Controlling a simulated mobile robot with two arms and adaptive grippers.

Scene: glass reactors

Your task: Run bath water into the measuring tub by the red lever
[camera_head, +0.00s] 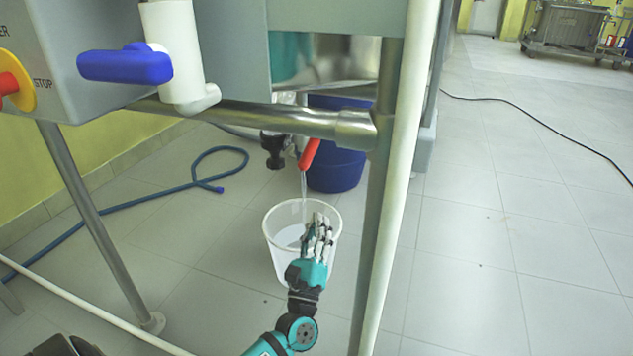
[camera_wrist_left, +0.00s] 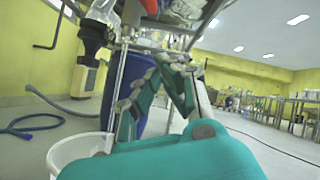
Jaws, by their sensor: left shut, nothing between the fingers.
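A thin stream of water (camera_head: 303,184) falls from the outlet into the measuring tub (camera_head: 272,240), a white translucent bucket on the floor. Pale water (camera_head: 288,236) shows inside it. The stream also shows in the left wrist view (camera_wrist_left: 117,88), above the tub's rim (camera_wrist_left: 62,150). My left gripper (camera_head: 323,222) is shut and empty, below the lever and in front of the tub's right side, hiding part of it. My right gripper is not in view.
A steel frame with a horizontal pipe (camera_head: 250,115) and a white upright pipe (camera_head: 398,200) stands near the tub. A blue barrel (camera_head: 335,170) is behind it. A blue lever (camera_head: 125,65) is at upper left. A blue hose (camera_head: 130,205) lies on the floor; the right floor is mostly clear.

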